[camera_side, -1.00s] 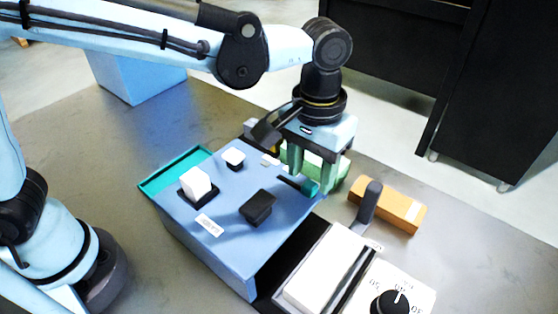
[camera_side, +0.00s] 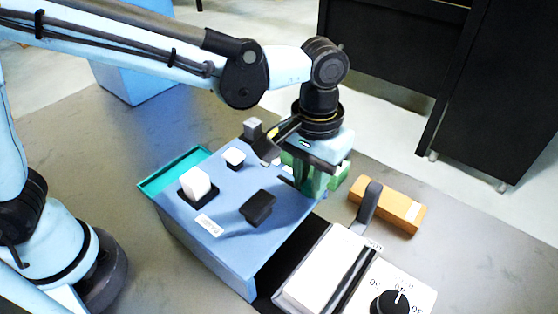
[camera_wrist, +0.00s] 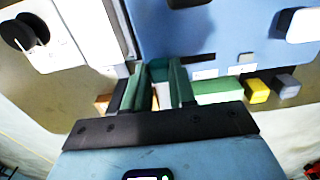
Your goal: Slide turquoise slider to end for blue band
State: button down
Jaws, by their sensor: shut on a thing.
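The blue control box (camera_side: 225,235) stands on the grey table with the slider slot near its far right edge. My gripper (camera_side: 311,186) is down at the right end of that slot, its green fingers close together. In the wrist view my gripper (camera_wrist: 158,85) is shut on the turquoise slider (camera_wrist: 158,73), which shows between the fingers. In the side view the fingers hide the slider and most of the slot. I cannot make out a blue band mark clearly; small pale labels (camera_wrist: 204,73) lie beside the slot in the wrist view.
A white block (camera_side: 196,183), a black rocker (camera_side: 258,207) and a white button (camera_side: 235,157) stand up from the box top. A teal tray (camera_side: 160,178) is at its left. A dark lever (camera_side: 369,202), orange block (camera_side: 402,207) and dial (camera_side: 390,303) are right.

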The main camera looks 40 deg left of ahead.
aim_at(281, 177)
jog(key=a, duration=0.6)
jog(key=shift+a, duration=0.1)
jog(key=c, duration=0.9)
grip_release()
notch_tip(281, 177, up, 12)
jog(key=shift+r, duration=0.1)
